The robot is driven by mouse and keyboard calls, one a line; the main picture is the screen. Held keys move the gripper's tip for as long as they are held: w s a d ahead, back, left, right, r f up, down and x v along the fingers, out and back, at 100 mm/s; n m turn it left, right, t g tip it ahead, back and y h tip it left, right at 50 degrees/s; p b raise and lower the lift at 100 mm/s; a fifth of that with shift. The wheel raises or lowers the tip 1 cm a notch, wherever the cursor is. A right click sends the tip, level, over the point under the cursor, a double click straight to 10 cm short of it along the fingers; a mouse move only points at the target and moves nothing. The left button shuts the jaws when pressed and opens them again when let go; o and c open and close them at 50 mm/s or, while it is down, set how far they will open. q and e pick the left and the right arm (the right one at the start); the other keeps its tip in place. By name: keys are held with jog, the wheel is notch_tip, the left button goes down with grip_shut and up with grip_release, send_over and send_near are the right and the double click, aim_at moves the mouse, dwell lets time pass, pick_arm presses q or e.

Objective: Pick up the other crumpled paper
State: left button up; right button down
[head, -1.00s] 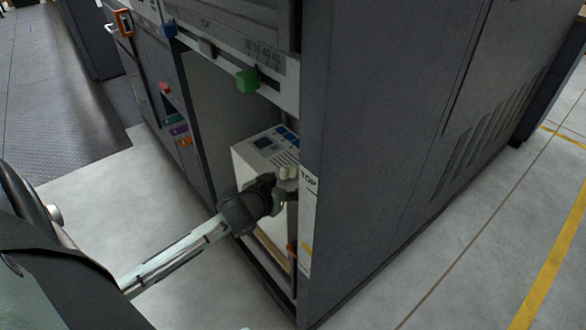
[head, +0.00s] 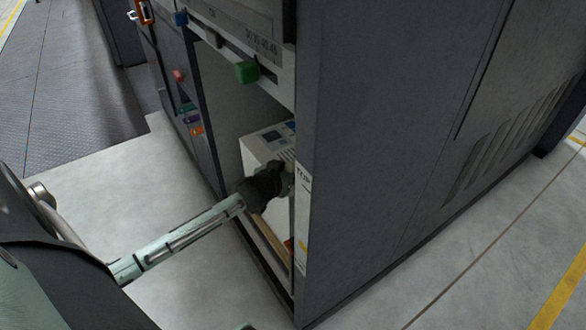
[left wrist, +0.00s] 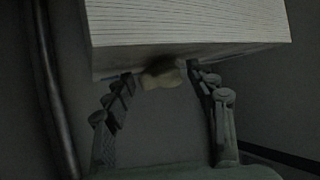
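A small beige lump that looks like the crumpled paper (left wrist: 163,75) shows in the left wrist view, low against the edge of a white block. My left gripper (left wrist: 160,88) has its two fingers spread, one on each side of the lump, with a gap to both. In the head view my left gripper (head: 281,180) reaches into the open bay of a dark machine, in front of a white box-shaped block (head: 254,152). The paper is not clear there, as the gripper and cabinet edge cover that spot. My right gripper is not in view.
The dark cabinet's side panel (head: 400,130) stands close to the right of the bay opening. A green knob (head: 247,72) on a ledge sits above my arm. Pale floor (head: 170,190) lies open to the left of the machine.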

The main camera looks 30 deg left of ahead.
pick_arm(q)
jog(key=c, duration=0.4)
